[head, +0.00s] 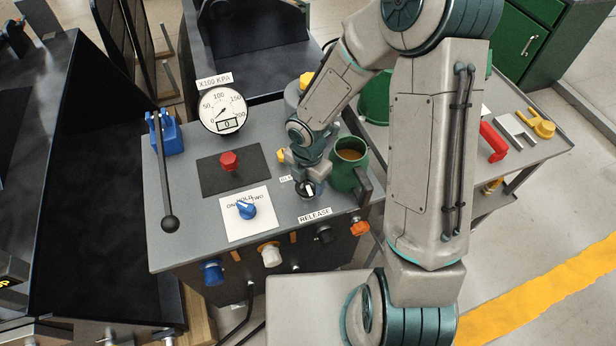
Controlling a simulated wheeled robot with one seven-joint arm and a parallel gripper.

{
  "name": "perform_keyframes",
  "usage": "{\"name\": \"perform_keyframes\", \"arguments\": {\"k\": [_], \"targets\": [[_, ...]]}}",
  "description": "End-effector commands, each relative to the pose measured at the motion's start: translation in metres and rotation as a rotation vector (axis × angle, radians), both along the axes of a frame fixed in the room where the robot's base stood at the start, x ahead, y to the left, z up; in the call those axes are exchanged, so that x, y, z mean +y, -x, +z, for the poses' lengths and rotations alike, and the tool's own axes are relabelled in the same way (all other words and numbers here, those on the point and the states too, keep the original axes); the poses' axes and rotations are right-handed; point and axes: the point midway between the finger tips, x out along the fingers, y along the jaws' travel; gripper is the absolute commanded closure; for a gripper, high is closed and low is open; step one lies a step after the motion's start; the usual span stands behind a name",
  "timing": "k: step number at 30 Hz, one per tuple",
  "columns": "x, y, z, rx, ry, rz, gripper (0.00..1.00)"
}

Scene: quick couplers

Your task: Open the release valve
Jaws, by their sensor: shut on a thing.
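A dark round knob with a white pointer mark (307,189) sits on the grey bench top, just behind the label RELEASE (314,215). I take this knob for the release valve. My gripper (307,184) reaches down onto it from above and is shut on it. The gripper hides part of the knob, and its fingertips are small and hard to make out. A pressure gauge (222,109) stands at the back of the bench, with a small display that seems to read 0.
A green mug (347,166) with brown contents stands close right of my gripper. A red knob (229,161), a blue knob (246,210) and a black lever (165,185) are to the left. Coloured couplers, including a white one (269,255), line the bench's front face.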

Motion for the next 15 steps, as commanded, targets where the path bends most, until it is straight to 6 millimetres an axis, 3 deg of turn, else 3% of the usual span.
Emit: {"name": "perform_keyframes", "arguments": {"k": [15], "targets": [[0.0008,-0.0022,0.0012,-0.006,-0.002,0.042,0.64]]}}
